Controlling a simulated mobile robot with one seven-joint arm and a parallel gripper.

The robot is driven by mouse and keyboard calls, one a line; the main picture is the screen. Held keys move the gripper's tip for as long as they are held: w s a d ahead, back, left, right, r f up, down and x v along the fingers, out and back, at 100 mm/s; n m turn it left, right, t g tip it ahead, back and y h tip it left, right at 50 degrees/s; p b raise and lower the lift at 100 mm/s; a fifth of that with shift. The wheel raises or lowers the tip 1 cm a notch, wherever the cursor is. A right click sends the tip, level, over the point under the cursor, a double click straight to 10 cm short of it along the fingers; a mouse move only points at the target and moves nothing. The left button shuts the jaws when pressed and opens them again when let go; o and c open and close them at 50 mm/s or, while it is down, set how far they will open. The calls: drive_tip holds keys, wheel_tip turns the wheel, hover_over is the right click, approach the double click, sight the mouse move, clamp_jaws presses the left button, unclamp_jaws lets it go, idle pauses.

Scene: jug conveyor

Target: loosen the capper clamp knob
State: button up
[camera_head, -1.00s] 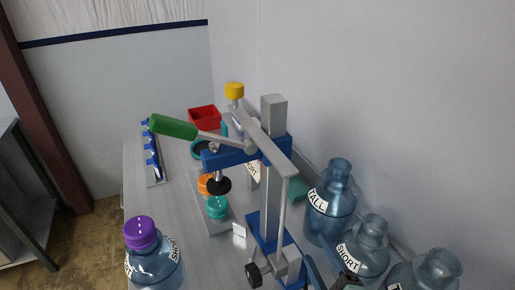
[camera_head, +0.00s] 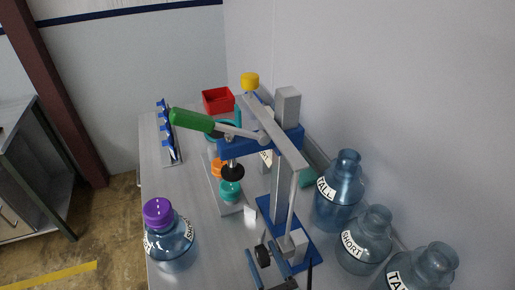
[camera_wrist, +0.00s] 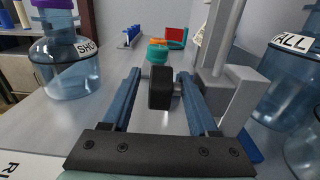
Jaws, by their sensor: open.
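The wrist view shows the knob (camera_wrist: 161,95) edge-on between my fingers. My gripper (camera_wrist: 159,76) is open, with one blue finger on each side of the knob and a gap visible to its left; contact on the right is unclear. The capper (camera_head: 278,185) has a grey column, blue brackets and a green-handled lever (camera_head: 191,120) pointing left. Its black pressing pad (camera_head: 232,172) hangs above a teal cap (camera_head: 230,190).
A purple-capped SHORT jug (camera_head: 170,240) stands at the table's left front. Clear blue jugs, including a TALL one (camera_head: 340,195) and a SHORT one (camera_head: 366,240), line the right beside the wall. A red bin (camera_head: 218,100) and a blue rack (camera_head: 168,135) stand farther back.

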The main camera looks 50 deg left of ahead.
drive_tip(key=x, duration=0.3)
drive_tip(key=shift+w+a, duration=0.1)
drive_tip(key=shift+a, duration=0.1)
clamp_jaws()
